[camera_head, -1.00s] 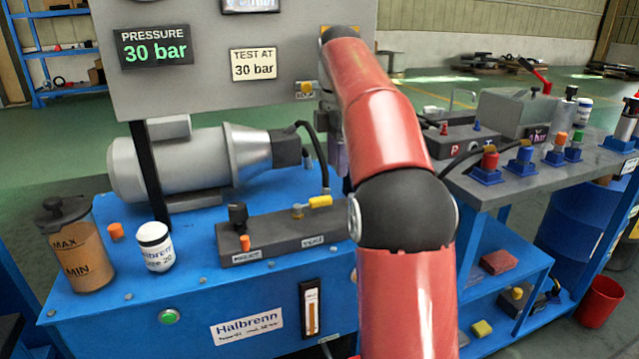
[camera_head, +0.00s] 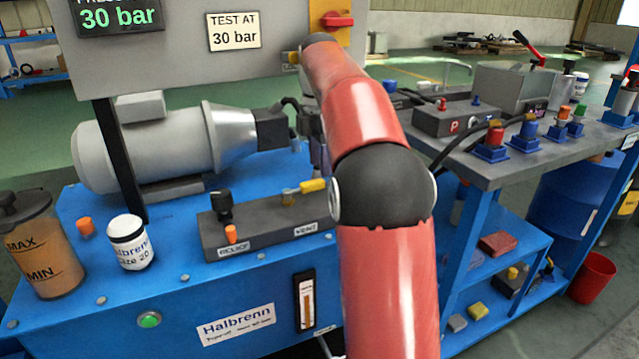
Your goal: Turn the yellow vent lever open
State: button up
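The yellow vent lever (camera_head: 312,186) lies nearly level on top of a dark grey valve block (camera_head: 225,243), above the label "VENT". Its yellow grip points right, just left of my red arm's black elbow joint. Some grey parts show beside my arm just above the lever. They may belong to my gripper (camera_head: 314,150), but my arm hides most of that area. The fingertips are not clear, and I cannot tell whether anything touches the lever.
A black knob (camera_head: 223,205) and an orange cap (camera_head: 231,234) stand on the block's "RELIEF" end. A white jar (camera_head: 129,246), a reservoir (camera_head: 38,250) and a grey motor (camera_head: 160,145) are left. A bench with connectors (camera_head: 490,143) stands right. The panel (camera_head: 180,60) rises behind.

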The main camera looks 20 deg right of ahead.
aim_at(320, 180)
jog(key=shift+f+b, duration=0.4)
jog(key=shift+f, duration=1.8)
jog(key=shift+c, duration=0.3)
grip_shut()
